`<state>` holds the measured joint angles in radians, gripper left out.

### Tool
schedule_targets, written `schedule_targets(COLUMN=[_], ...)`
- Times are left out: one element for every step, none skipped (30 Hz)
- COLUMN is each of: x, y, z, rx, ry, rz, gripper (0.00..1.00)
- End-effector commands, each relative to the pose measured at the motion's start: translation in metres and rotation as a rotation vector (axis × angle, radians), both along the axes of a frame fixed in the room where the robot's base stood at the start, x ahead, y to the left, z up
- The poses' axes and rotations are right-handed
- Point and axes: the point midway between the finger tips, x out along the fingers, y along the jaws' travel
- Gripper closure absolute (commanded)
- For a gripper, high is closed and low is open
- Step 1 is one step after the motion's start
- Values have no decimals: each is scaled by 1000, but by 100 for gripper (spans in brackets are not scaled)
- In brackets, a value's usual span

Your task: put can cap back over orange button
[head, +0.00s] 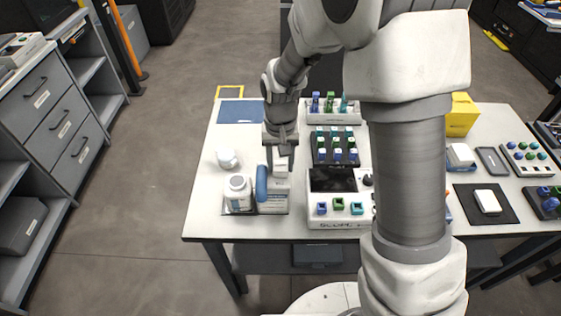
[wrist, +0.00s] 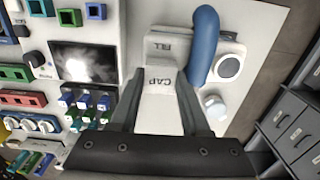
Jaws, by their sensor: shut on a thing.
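A white cap (wrist: 160,88) marked "CAP" is between the fingers of my gripper (wrist: 160,76), which is shut on it. In the head view, my gripper (head: 281,153) points down above the white can (head: 275,203) with a blue handle (head: 262,183). In the wrist view, the can's top (wrist: 170,45) is marked "FILL" and lies just past the cap, beside the blue handle (wrist: 203,42). I cannot tell whether the cap touches the can. No orange button shows; the cap and gripper may hide it.
The table's front left corner is clear.

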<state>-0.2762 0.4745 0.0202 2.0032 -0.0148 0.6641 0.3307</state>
Motion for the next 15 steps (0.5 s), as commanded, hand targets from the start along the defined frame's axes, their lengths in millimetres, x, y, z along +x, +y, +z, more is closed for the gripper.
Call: schedule_targets(x=[0, 0, 0, 0, 0, 0, 0, 0, 0, 0, 0, 0, 0, 0, 0], y=[0, 0, 0, 0, 0, 0, 0, 0, 0, 0, 0, 0, 0, 0, 0], z=[0, 0, 0, 0, 0, 0, 0, 0, -1, -2, -2, -3, -4, -4, -5], rx=[0, 0, 0, 0, 0, 0, 0, 0, 0, 0, 0, 0, 0, 0, 0], ry=[0, 0, 0, 0, 0, 0, 0, 0, 0, 0, 0, 0, 0, 0, 0], rz=[0, 0, 0, 0, 0, 0, 0, 0, 0, 0, 0, 0, 0, 0, 0], gripper=[100, 100, 100, 100, 100, 100, 100, 100, 100, 100, 100, 100, 100, 100, 100])
